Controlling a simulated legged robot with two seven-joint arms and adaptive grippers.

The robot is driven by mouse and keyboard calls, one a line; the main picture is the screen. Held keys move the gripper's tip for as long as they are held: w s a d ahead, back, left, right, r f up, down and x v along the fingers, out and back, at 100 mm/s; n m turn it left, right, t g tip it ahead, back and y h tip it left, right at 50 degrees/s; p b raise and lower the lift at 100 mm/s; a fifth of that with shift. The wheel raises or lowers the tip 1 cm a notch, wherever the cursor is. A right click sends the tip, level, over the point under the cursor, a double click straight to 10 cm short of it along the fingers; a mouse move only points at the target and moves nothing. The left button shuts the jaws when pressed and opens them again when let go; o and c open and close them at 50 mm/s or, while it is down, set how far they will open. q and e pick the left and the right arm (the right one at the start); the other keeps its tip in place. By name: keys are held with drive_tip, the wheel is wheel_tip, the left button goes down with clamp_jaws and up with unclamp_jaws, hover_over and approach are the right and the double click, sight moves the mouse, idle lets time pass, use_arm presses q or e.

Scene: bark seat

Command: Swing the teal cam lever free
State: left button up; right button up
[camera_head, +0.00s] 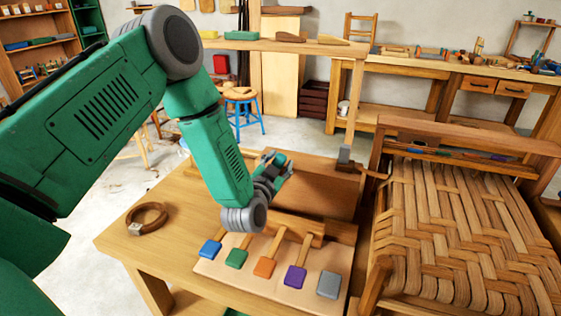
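The teal cam lever, a wooden handle with a blue-green end block (236,258), is second from the left in a row of levers on a pale board (248,284). Its upper part is partly hidden by my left wrist. My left gripper (277,164) is beyond the levers, over the far part of the bench, apart from the teal block. Its fingers are small and overlap in view, so I cannot tell how far apart they are. My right gripper is not in view.
Blue (210,250), orange (265,267), purple (295,276) and grey (329,285) end blocks flank the teal one. A coiled strip (147,217) lies on the bench's left. A woven seat (465,235) stands at the right. The bench's left front is clear.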

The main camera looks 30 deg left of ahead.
use_arm(q)
drive_tip(key=shift+w+a, duration=0.15)
drive_tip(key=shift+a, duration=0.2)
drive_tip(key=shift+d, duration=0.25)
drive_tip(key=c, duration=0.8)
drive_tip(key=shift+d, duration=0.1)
clamp_jaws()
